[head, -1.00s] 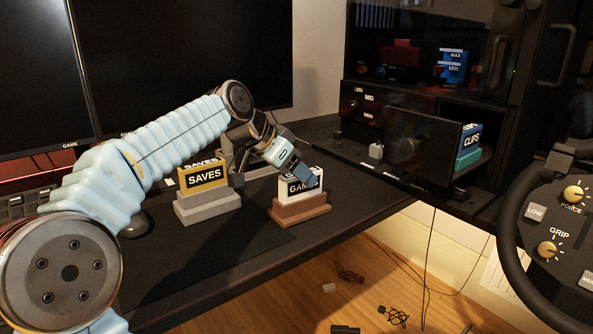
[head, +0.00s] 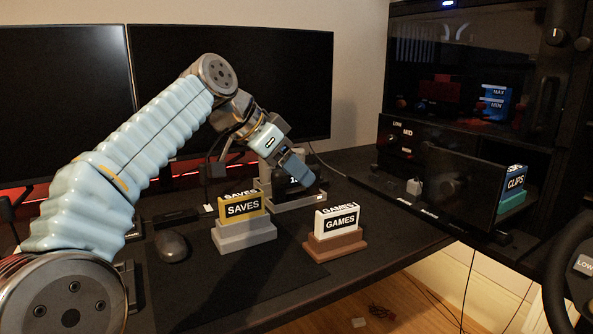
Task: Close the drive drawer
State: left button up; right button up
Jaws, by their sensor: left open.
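A blue CLIPS drive (head: 515,179) on a green base shows behind the panel's right edge, partly hidden. My left gripper (head: 299,172) is open, left of the drawer and well apart from it, pointing down over the desk. It is above and behind the white GAMES drive (head: 339,219), which stands in a brown holder (head: 335,249). My right gripper is out of view.
A yellow SAVES drive (head: 243,207) stands in a grey holder (head: 244,235). A dark item on a grey stand (head: 304,202) is behind my left gripper. Monitors (head: 285,90) line the back. A steering wheel (head: 562,285) is at the lower right.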

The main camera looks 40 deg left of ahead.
aim_at(468, 188)
jog(key=k+l, duration=0.75)
jog(key=l, duration=0.25)
